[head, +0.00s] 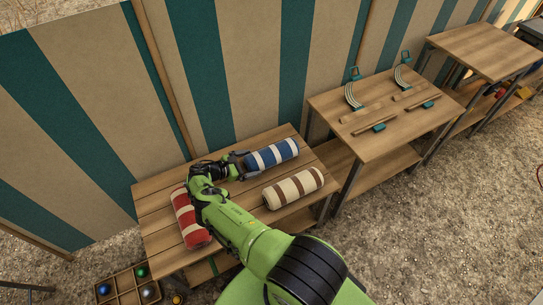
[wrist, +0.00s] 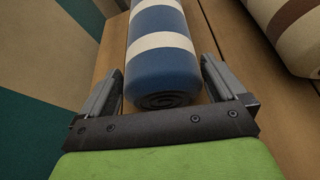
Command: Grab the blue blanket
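The blue blanket (head: 271,154) is a rolled blue blanket with white bands, lying near the back right of the wooden table. In the wrist view the blue blanket (wrist: 163,62) points away from me, with its near rolled end between the fingers. My gripper (head: 243,162) is at the left end of the roll. In the wrist view my gripper (wrist: 160,88) is open, one finger on each side of the roll's end. A gap shows on the left; I cannot tell whether the right finger touches.
A red-and-white roll (head: 190,217) lies at the table's left, partly behind my arm. A cream roll with brown bands (head: 293,187) lies in front of the blue one. A second table (head: 375,145) with racks stands to the right. A divided crate (head: 128,287) is on the ground.

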